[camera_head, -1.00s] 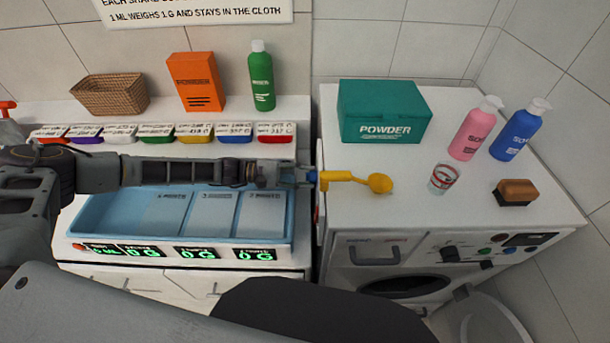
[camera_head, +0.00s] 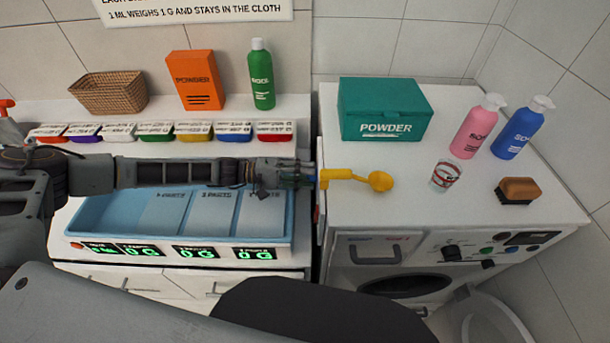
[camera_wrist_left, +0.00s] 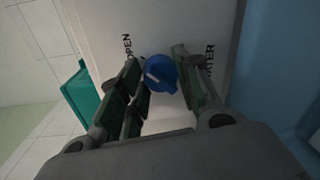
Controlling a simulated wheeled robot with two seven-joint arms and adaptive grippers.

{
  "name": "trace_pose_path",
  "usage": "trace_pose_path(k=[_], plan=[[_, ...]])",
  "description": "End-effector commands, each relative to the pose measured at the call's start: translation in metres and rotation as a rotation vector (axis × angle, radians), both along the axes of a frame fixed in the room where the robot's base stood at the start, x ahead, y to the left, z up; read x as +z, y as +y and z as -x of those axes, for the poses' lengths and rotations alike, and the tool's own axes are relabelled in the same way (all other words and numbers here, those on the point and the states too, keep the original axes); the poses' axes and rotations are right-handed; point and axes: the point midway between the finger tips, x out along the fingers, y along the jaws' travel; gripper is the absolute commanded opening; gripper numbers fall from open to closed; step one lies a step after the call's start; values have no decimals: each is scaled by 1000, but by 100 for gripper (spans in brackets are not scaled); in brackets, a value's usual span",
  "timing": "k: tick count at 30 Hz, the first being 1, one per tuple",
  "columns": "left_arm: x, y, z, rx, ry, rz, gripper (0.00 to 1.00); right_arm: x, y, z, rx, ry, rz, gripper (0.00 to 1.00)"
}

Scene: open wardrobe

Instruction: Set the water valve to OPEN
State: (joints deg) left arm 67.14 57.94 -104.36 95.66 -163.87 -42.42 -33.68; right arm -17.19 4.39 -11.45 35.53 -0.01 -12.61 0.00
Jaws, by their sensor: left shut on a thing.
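The water valve is a round blue knob (camera_wrist_left: 160,75) on a white panel in the left wrist view. A short pale mark lies on its left half, slanting up-left. The word OPEN (camera_wrist_left: 127,46) is printed up and left of the knob, and part of WATER (camera_wrist_left: 209,62) shows to the right. My left gripper (camera_wrist_left: 163,84) is shut on the knob, with a finger on either side. In the head view my left gripper (camera_head: 300,176) reaches right to the washer's left side, where the valve is mostly hidden.
A yellow scoop (camera_head: 378,181) sticks out over the white washer top (camera_head: 400,215), just right of my gripper. A blue basin (camera_head: 110,213) lies under my left arm. A teal powder box (camera_head: 385,112), bottles, a glass (camera_head: 446,175) and a brush (camera_head: 518,190) stand on the washer.

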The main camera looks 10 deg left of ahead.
Motion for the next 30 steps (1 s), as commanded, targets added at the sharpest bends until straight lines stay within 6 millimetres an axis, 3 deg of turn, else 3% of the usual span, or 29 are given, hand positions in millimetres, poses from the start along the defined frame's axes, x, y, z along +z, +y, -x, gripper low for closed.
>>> trace_pose_path(k=[14,15,19,30], plan=[[0,0,0,-1,-16,-3,9,0,-5,0,3,0,5,40],[0,0,0,-1,-16,-3,37,0,-5,0,3,0,5,40],[0,0,0,-1,-15,-3,54,0,-5,0,3,0,5,40],[-1,0,1,0,-9,-4,56,0,-3,0,1,-1,3,40]])
